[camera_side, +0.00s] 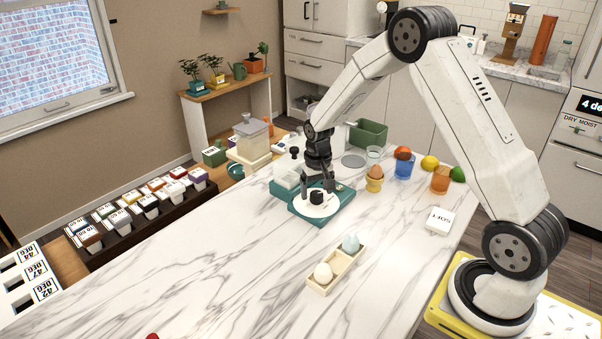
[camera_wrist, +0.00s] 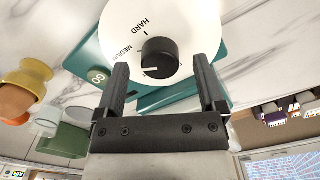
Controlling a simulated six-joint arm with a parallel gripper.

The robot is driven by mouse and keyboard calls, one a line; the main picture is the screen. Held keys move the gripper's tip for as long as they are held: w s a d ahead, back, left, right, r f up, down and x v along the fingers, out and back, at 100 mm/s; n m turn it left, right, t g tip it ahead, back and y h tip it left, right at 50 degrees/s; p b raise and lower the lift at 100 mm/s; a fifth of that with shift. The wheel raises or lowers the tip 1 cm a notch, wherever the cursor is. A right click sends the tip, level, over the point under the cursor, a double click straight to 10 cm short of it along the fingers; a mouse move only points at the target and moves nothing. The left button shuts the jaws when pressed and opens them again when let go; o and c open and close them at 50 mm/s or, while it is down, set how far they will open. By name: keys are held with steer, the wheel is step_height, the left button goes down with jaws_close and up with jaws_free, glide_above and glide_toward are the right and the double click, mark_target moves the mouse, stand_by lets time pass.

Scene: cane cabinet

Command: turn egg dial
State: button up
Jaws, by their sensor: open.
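The egg dial is a white disc (camera_wrist: 187,22) with a black knob (camera_wrist: 160,58) at its centre, set on a teal base (camera_side: 301,210). In the wrist view the words HARD and MEDIUM show on the disc, and a teal GO button (camera_wrist: 97,77) is beside it. My gripper (camera_wrist: 162,84) is open, with one finger on each side of the knob and a gap to it on both sides. In the side view my gripper (camera_side: 319,190) points down over the dial, close above the black knob (camera_side: 316,197). Whether a finger touches the disc is unclear.
An egg tray (camera_side: 336,271) with two eggs stands in front of the dial. A white SOFT card (camera_side: 439,220) lies near the right edge.

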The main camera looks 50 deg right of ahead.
steer(key=shift+f, duration=0.85)
jaws_close()
